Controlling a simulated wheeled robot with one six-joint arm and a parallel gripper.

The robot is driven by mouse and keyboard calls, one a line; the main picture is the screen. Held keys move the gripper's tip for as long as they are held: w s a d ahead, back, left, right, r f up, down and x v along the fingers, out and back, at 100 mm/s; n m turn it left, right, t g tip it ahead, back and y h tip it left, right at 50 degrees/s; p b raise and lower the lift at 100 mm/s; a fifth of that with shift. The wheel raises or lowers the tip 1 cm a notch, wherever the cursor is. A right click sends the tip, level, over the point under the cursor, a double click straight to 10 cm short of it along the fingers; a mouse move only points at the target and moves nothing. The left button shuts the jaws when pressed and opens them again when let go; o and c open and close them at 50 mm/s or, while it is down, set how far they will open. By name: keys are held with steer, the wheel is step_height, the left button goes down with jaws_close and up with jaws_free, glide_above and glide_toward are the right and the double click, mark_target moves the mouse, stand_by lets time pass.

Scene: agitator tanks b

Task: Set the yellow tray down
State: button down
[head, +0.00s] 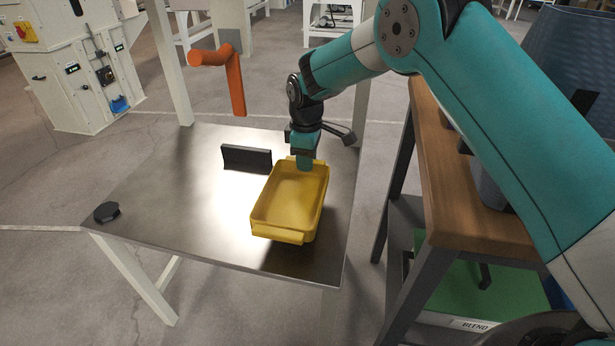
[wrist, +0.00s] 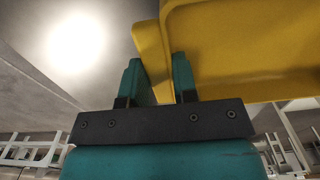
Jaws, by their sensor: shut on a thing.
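The yellow tray (head: 289,199) is a rectangular open bin, empty inside, over the right part of the metal table in the head view. My gripper (head: 306,163) is at the tray's far end, shut on its rim. In the wrist view the tray (wrist: 240,45) fills the upper right, and the two teal fingers of my gripper (wrist: 158,80) are on either side of its yellow lip. The tray looks about level. I cannot tell whether its underside touches the table or hangs just above it.
The metal table (head: 180,195) has clear room left of the tray. A black upright plate (head: 246,158) stands close to the tray's left, and a black knob (head: 107,211) lies at the left corner. An orange handle (head: 232,80) rises behind. A wooden-topped bench (head: 455,190) stands to the right.

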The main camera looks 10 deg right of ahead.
mark_target(307, 175)
steer(key=shift+f, duration=2.5)
steer(key=shift+f+b, duration=0.1)
steer(key=shift+b, duration=0.2)
steer(key=c, duration=0.9)
jaws_free()
